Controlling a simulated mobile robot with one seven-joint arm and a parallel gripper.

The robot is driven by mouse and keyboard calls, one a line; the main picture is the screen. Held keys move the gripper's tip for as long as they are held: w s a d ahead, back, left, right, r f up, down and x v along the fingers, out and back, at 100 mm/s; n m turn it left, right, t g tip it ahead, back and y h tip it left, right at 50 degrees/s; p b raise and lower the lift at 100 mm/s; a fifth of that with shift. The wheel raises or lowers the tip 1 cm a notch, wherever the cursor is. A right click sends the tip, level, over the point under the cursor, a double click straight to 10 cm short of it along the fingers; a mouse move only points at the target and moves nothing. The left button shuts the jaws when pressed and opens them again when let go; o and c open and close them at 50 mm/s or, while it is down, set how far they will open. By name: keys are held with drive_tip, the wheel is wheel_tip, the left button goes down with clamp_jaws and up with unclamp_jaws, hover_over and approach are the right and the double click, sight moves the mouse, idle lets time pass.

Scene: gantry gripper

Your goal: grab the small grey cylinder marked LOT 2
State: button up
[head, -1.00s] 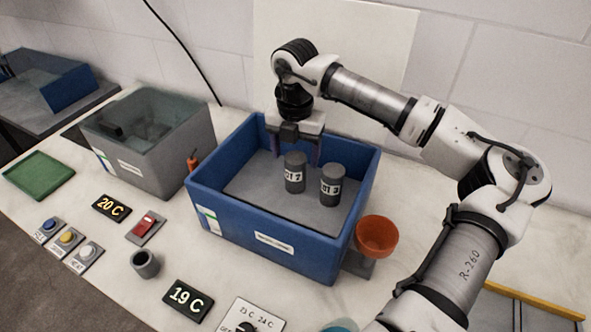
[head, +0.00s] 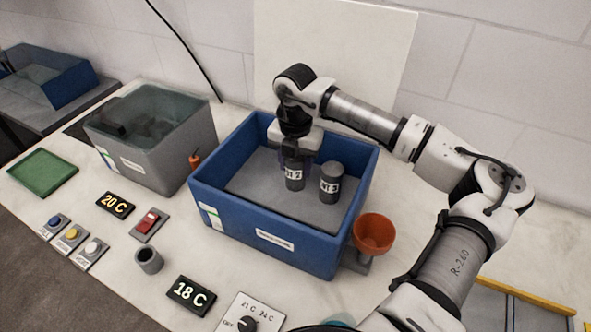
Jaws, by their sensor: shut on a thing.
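Two small dark grey cylinders with white labels stand upright in the blue bin (head: 270,250). The left cylinder (head: 294,184) has a label that seems to end in 2, though it is small and partly cut off by the curve. The right cylinder (head: 331,183) has a label that seems to end in 3. My gripper (head: 296,168) points down into the bin and is shut on the left cylinder, hiding its top. That cylinder still appears at the bin floor; I cannot tell whether it touches it.
The blue bin's walls surround my gripper, and the right cylinder stands close by. An orange cup (head: 373,234) is outside the bin's right side. A grey tank (head: 160,140), a small grey cup (head: 149,260), buttons and displays are to the left and front.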

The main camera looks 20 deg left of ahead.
drive_tip(key=shift+c, duration=0.9)
